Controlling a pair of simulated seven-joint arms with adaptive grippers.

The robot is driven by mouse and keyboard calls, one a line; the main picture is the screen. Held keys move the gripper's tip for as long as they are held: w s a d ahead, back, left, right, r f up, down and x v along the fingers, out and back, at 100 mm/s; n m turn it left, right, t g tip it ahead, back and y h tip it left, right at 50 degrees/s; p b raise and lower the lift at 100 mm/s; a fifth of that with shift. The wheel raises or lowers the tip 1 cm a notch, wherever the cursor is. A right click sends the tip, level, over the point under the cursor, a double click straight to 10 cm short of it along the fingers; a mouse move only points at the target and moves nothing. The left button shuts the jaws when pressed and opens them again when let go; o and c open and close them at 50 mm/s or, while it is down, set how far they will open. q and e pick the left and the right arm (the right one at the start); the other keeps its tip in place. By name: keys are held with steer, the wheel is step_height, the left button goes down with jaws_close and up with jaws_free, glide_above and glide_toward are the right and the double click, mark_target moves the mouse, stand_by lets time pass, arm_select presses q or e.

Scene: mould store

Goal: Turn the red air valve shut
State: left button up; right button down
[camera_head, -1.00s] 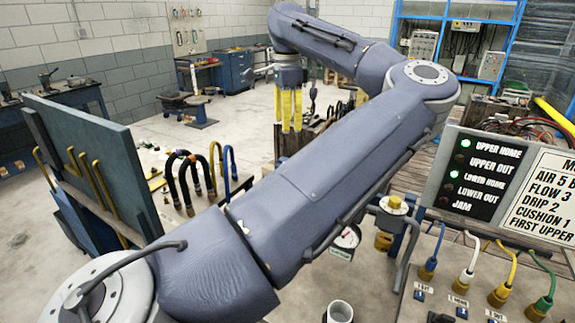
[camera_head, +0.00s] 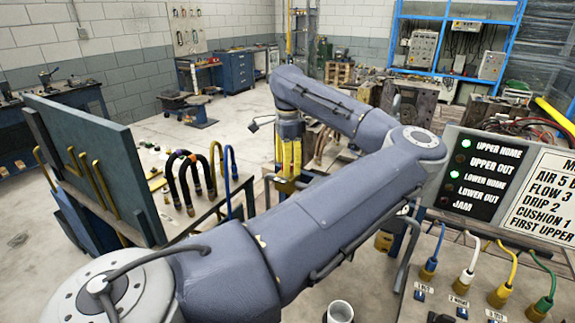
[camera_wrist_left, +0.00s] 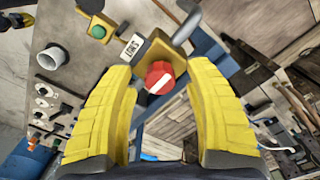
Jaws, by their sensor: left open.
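The red air valve is a round red knob (camera_wrist_left: 159,77) with a white bar across its face, on a yellow-brass body (camera_wrist_left: 156,50). In the left wrist view it shows between the two yellow fingers of my left gripper, with a gap on each side. My left gripper (camera_wrist_left: 163,76) is open and empty, its fingertips around the knob in the picture; I cannot tell how far the knob is in depth. In the head view the left gripper (camera_head: 288,160) points down, and the knob does not show there. My right gripper is not in view.
A grey panel with a green button (camera_wrist_left: 98,31), a white label (camera_wrist_left: 131,46) and a pale round cup (camera_wrist_left: 52,58) lies beside the valve. A rack of bent hoses (camera_head: 188,180) stands left of my arm. A status board (camera_head: 480,175) stands right.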

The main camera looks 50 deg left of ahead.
arm_select(q)
steer(key=shift+f, duration=0.1)
jaws_close()
stand_by(0.5)
steer(key=m, duration=0.4)
steer(key=shift+m, duration=0.4)
steer(key=m, duration=0.4)
steer(key=shift+m, duration=0.3)
steer(key=m, duration=0.4)
steer(key=shift+m, duration=2.3)
